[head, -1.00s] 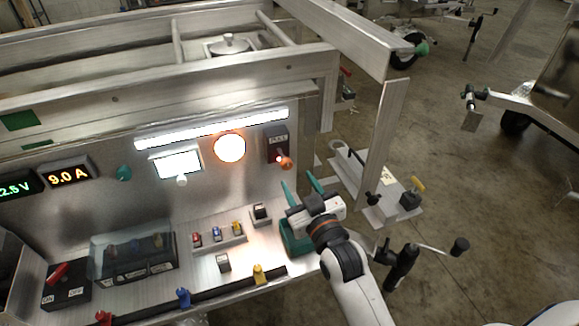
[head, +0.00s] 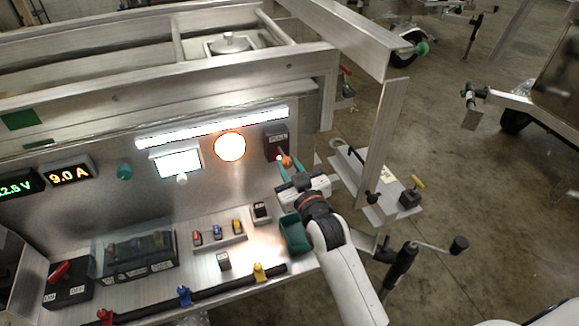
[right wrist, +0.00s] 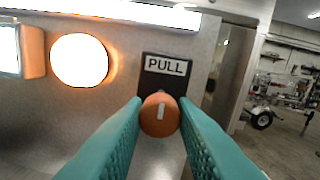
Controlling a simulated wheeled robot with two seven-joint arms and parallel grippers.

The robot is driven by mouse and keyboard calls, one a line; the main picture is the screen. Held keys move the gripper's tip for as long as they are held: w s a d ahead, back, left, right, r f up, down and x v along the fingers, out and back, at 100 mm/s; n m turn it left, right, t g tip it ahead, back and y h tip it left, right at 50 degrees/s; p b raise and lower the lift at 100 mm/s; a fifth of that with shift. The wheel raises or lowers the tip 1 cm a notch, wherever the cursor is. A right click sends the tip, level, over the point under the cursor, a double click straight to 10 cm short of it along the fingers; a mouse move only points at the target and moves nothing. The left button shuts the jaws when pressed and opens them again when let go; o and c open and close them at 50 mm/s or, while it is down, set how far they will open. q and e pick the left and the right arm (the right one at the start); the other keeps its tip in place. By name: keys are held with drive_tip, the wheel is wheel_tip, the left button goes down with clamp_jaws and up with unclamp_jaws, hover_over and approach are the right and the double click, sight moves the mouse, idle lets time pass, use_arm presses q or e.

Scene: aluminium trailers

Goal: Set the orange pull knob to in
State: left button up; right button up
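The orange pull knob (head: 287,161) sits on a dark plate labelled PULL (head: 277,139) at the right end of the metal panel. My left gripper is not in view.
A round lit lamp (head: 230,147) and a white light bar (head: 212,128) are near the knob. A green bin (head: 294,236) stands below my right gripper. Small coloured switches (head: 217,232) and an upright metal post (head: 386,140) are nearby.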

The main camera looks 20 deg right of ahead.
sight(289, 165)
drive_tip(key=shift+w, duration=1.7)
clamp_jaws()
drive_tip(key=o, duration=0.6)
unclamp_jaws()
drive_tip(key=shift+r, duration=0.1)
drive_tip(key=o, duration=0.4)
drive_tip(key=s, duration=1.2)
drive_tip(key=shift+d+b, duration=0.35)
